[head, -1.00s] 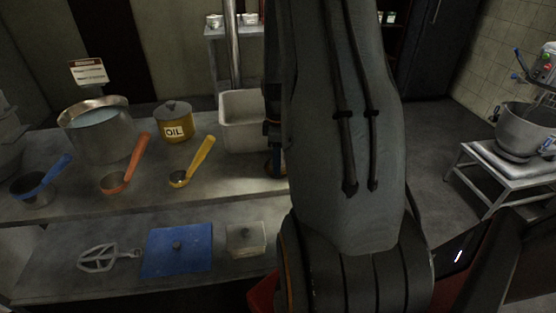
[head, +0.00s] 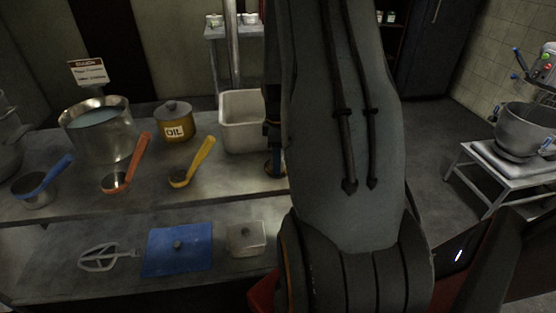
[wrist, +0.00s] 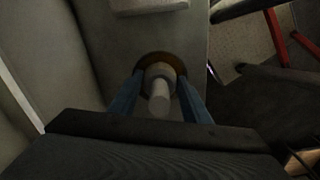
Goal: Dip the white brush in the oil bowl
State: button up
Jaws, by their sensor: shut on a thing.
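The white brush (wrist: 159,104) shows end-on in the wrist view as a pale round handle. My gripper (wrist: 160,82) is shut on it, with a blue finger on each side. A brown round bowl (wrist: 178,65), which looks like the oil bowl, rings the brush from behind. The brush's lower end is hidden, so I cannot tell if it touches the oil. In the head view, my arm hides the brush and most of the bowl; a blue finger tip and a sliver of the bowl show at the arm's left edge.
A white bin (head: 243,138) stands just behind the bowl. A yellow OIL canister (head: 174,122), a steel pot (head: 100,140) and several coloured-handled scoops stand on the steel table (head: 226,183) to the left. A lower shelf holds a blue lid (head: 178,252). A mixer bowl (head: 527,130) stands far right.

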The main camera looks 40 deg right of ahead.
dwell(0.4)
jog(key=shift+r+p, duration=2.9)
jog(key=shift+r, duration=0.6)
